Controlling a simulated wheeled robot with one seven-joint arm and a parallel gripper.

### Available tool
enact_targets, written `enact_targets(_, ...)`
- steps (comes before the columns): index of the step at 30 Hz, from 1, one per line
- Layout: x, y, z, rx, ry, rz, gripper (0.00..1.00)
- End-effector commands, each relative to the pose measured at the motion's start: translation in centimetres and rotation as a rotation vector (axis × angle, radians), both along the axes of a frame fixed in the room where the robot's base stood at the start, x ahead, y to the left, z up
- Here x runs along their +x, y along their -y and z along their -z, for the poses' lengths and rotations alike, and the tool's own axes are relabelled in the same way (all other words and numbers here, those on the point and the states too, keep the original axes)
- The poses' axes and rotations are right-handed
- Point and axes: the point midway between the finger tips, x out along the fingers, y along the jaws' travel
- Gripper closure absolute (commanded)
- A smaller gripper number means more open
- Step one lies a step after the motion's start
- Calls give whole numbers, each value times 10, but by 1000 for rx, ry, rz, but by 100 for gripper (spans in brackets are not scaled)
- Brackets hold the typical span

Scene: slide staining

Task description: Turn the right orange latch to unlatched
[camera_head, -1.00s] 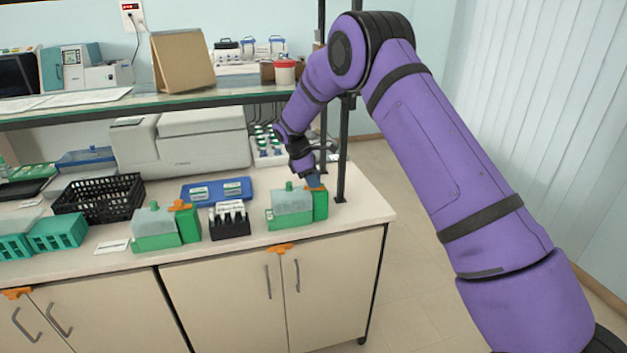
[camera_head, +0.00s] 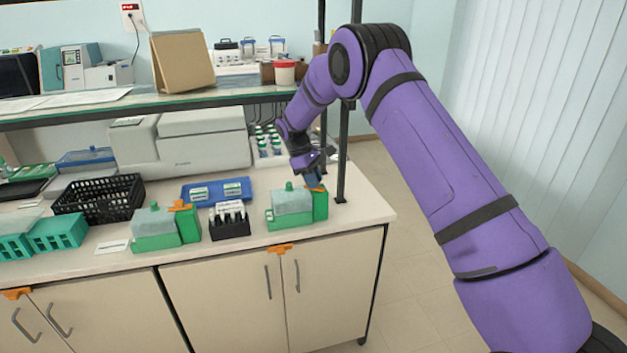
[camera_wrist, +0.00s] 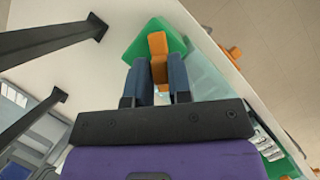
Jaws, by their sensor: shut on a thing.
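The right orange latch (camera_head: 317,189) is on top of the green upright part of the right green box (camera_head: 320,205). My gripper (camera_head: 315,181) points down at it from above. In the wrist view the orange latch (camera_wrist: 158,50) lies as a bar between my two dark blue fingers (camera_wrist: 159,75), over the green top (camera_wrist: 180,43). The fingers are shut on it from both sides. In the head view my gripper partly hides the latch, so its exact angle is unclear there.
A second green box (camera_head: 188,226) with an orange latch (camera_head: 181,206) stands to the left. A black rack (camera_head: 229,224) is between the boxes. A black shelf post (camera_head: 342,150) rises close to the right of my gripper. Orange pieces (camera_head: 280,249) sit on the cupboard doors below.

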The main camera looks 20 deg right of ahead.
Motion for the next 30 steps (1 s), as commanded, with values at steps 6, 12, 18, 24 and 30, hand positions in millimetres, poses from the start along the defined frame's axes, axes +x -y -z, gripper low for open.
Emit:
enact_targets(6,1,-1,-1,2,5,-2,72)
enact_targets(12,1,-1,-1,1,3,-2,57)
enact_targets(18,0,-1,0,0,1,-13,57)
enact_targets(24,-1,-1,0,1,1,-157,57)
enact_targets(30,-2,-1,0,0,0,-432,57)
